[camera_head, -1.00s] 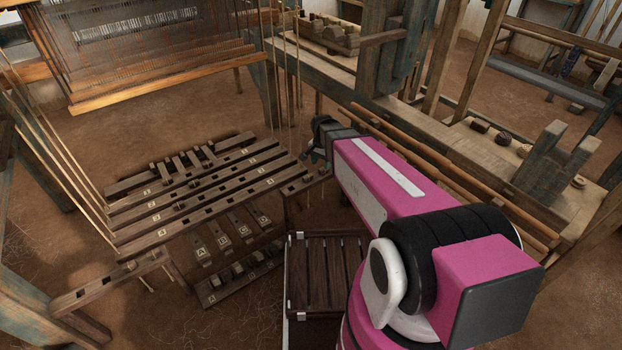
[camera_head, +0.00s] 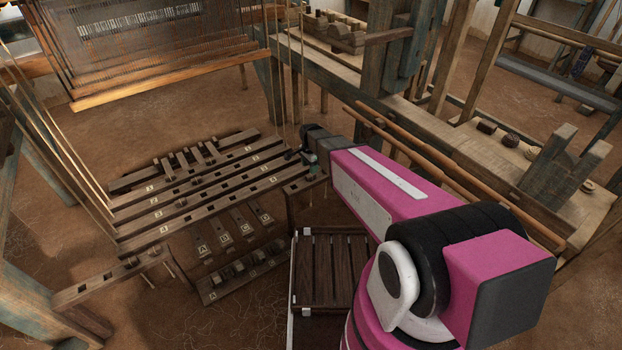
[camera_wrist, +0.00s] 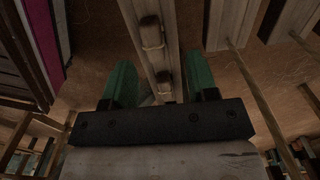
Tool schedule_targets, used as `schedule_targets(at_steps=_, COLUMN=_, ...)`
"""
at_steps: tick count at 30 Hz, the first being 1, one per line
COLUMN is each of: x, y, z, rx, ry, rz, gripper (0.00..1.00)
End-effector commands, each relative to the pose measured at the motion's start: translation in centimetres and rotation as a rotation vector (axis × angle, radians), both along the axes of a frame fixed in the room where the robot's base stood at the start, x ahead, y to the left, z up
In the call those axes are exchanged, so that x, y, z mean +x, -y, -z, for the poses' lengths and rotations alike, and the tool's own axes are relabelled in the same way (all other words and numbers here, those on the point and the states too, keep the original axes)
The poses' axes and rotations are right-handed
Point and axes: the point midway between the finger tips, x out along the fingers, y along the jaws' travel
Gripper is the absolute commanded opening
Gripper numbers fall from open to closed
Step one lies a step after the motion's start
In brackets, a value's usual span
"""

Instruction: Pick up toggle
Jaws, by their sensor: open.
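I cannot tell which one is the task's toggle. My gripper (camera_wrist: 160,78) is open, with green fingers apart on either side of the rail. In the head view my gripper (camera_head: 309,160) is over the right end of the slotted bars, and the toggles there are too small to make out.
Long slotted bars (camera_head: 205,190) with marked labels lie left of my gripper. Lettered blocks (camera_head: 235,232) stand below them. A slatted wooden bench (camera_head: 330,268) is close in front. A loom beam (camera_head: 440,140) runs along the right. Upright cords stand near the gripper.

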Motion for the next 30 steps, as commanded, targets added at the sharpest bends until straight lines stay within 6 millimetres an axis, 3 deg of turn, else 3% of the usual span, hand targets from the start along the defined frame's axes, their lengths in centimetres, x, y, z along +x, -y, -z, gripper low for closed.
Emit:
schedule_targets(at_steps=5, x=-0.3, y=0.2, z=1.2, rx=-0.001, ry=-0.001, rz=0.0, gripper=0.53)
schedule_targets(at_steps=13, x=-0.6, y=0.4, z=4.8, rx=-0.001, ry=-0.002, rz=-0.001, gripper=0.53)
schedule_targets(at_steps=21, x=-0.7, y=0.4, z=5.2, rx=0.0, ry=0.0, rz=-0.001, gripper=0.53)
schedule_targets(at_steps=22, x=-0.7, y=0.4, z=5.2, rx=0.0, ry=0.0, rz=-0.001, gripper=0.47)
schedule_targets(at_steps=26, x=-0.7, y=0.4, z=5.2, rx=0.0, ry=0.0, rz=-0.001, gripper=0.04)
schedule_targets(at_steps=27, x=-0.7, y=0.4, z=5.2, rx=0.0, ry=0.0, rz=-0.001, gripper=0.0)
schedule_targets(at_steps=30, x=-0.7, y=0.4, z=5.2, rx=0.0, ry=0.0, rz=-0.001, gripper=0.0)
